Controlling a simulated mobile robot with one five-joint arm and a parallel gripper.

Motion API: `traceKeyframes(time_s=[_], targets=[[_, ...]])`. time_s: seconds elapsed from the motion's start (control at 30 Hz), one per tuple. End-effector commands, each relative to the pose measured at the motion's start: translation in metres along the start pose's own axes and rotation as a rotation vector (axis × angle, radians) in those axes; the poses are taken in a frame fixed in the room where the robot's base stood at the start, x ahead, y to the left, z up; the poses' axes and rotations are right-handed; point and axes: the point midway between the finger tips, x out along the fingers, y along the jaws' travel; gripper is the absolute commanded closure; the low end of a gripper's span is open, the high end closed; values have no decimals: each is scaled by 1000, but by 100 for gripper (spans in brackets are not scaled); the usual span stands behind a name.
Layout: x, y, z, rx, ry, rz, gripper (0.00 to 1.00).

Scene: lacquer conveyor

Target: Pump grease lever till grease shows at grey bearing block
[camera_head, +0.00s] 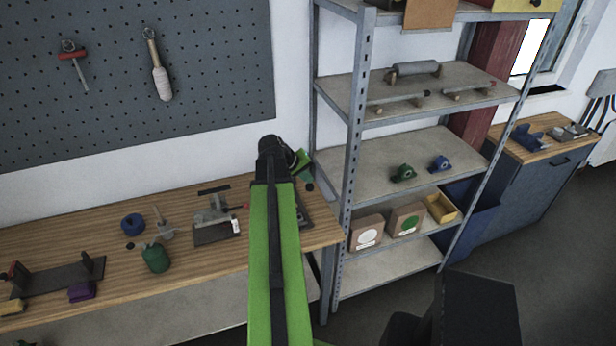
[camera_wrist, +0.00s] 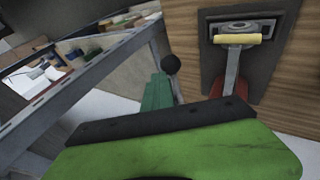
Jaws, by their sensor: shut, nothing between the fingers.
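In the wrist view, a grey block with a round bore (camera_wrist: 239,27) sits on a dark plate (camera_wrist: 270,80) on the wooden bench. A grey lever (camera_wrist: 232,70) with a pale yellow crossbar (camera_wrist: 237,39) passes in front of it. A red piece shows beside the lever's lower end. A green block (camera_wrist: 157,92) with a black ball knob (camera_wrist: 171,64) is to the left. I see no clear grease on the grey block. My gripper (camera_head: 280,155) is shut and empty above the bench's right end; its fingertips are hard to make out. My arm hides much there.
A metal shelf (camera_head: 357,110) stands close on the right, with blue and green blocks and boxes. A pegboard (camera_head: 110,110) is behind.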

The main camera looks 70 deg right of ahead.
Motion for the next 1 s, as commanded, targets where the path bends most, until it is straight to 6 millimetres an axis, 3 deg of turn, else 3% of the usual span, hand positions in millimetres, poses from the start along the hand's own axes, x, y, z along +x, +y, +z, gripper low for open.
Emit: traceKeyframes(time_s=[1.0], targets=[[9,-6,7,0,-1,0,100]])
